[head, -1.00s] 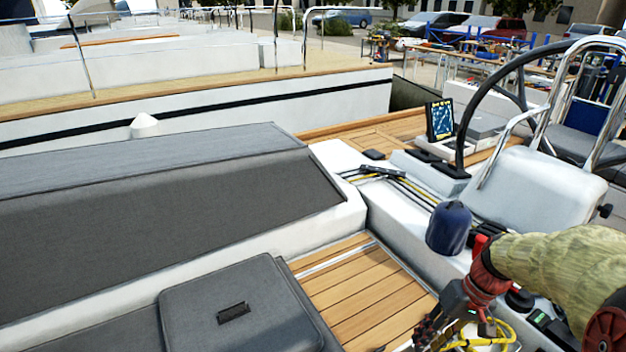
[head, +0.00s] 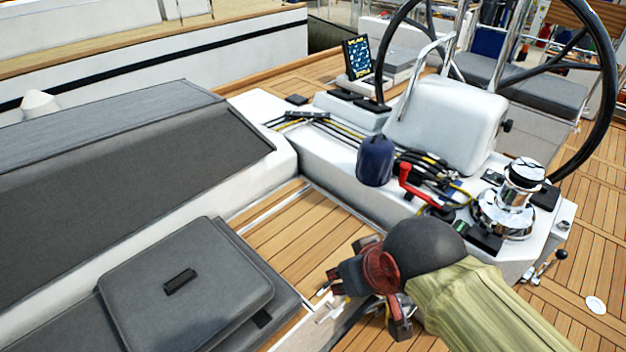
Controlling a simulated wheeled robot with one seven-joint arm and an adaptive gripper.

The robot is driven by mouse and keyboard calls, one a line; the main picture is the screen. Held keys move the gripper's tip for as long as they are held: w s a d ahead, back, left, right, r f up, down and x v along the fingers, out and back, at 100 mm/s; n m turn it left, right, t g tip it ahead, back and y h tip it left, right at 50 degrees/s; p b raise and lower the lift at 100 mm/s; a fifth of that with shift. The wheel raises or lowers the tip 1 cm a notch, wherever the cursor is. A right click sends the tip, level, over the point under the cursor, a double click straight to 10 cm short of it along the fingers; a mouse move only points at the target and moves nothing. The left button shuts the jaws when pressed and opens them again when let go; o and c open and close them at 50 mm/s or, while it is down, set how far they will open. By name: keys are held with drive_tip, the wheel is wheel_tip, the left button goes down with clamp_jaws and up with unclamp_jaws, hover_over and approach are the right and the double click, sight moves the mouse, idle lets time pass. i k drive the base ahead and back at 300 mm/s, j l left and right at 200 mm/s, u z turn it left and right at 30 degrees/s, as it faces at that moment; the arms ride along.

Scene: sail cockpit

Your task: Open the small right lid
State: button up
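A small grey padded lid (head: 190,300) with a black recessed handle (head: 180,281) lies flat on the grey seat at the lower left. It looks closed. I cannot tell for sure that it is the lid the task names. My gripper (head: 352,300) is to the right of this lid, over the wooden cockpit floor and clear of the handle. Its red and black parts are seen from behind and partly overlap, so its opening is unclear. I see nothing held in it.
A long grey backrest (head: 130,150) runs behind the seat. A white console on the right carries a blue-covered winch (head: 375,160), a red handle (head: 415,186), ropes and a chrome winch (head: 515,200). The wooden floor (head: 300,235) between seat and console is clear.

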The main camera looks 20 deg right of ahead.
sight(310, 235)
drive_tip(key=z, duration=0.65)
drive_tip(key=i+l+z, duration=0.1)
drive_tip(key=l, duration=0.3)
drive_tip(key=l+z, duration=0.15)
drive_tip(key=l, duration=0.2)
drive_tip(key=i, duration=0.05)
